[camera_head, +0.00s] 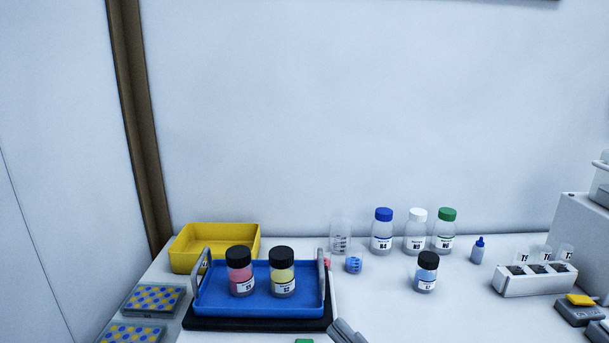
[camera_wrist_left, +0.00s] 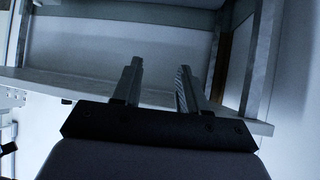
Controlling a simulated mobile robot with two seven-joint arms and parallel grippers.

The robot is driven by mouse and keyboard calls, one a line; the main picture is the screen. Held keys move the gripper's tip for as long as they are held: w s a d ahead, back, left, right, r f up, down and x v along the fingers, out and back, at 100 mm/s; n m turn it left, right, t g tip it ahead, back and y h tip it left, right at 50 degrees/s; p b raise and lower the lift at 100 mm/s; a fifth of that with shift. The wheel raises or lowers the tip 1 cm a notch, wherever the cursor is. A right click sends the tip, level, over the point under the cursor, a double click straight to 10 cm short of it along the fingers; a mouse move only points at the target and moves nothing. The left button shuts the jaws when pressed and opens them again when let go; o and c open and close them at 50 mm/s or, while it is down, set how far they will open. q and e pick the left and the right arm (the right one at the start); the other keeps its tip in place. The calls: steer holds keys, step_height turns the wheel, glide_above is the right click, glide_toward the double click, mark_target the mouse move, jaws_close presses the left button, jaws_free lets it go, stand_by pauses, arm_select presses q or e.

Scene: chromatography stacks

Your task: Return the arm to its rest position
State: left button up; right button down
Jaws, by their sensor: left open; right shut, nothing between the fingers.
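My right gripper (camera_head: 345,330) shows only as a small grey tip at the bottom edge of the head view. It is shut with nothing in it, just right of the front corner of the blue tray (camera_head: 259,304). My left gripper (camera_wrist_left: 159,68) shows in its own wrist view with its two fingers apart and nothing between them. It points toward a pale shelf-like frame. The left gripper does not show in the head view. The rest of the right arm is hidden below the picture.
The tray holds a pink bottle (camera_head: 240,279) and a yellow bottle (camera_head: 282,281). Behind it is a yellow bin (camera_head: 239,232). A blue bottle (camera_head: 426,275) stands alone. A white tube rack (camera_head: 535,284) is at the right.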

steer(key=w+d+f+m+t+h+p, duration=0.1)
steer(key=w+d+f+m+t+h, duration=0.15)
steer(key=d+f+m+h, duration=0.55)
steer(key=s+d+f+m+g+h+p, duration=0.1)
steer(key=s+d+f+m+g+h, duration=0.2)
steer(key=s+f, duration=0.3)
steer(key=s+d+f+m+g+h+p, duration=0.1)
steer(key=s+d+f+m+g+h, duration=0.2)
steer(key=s+f, duration=0.4)
step_height(320, 180, down, 8)
steer(key=m+g+h, duration=0.1)
steer(key=m, duration=0.1)
steer(key=shift+s+d+r+m+h+p, duration=0.2)
steer(key=shift+s+d+m+h+p, duration=0.1)
steer(key=shift+d+h+p, duration=0.1)
steer(key=shift+w, duration=0.1)
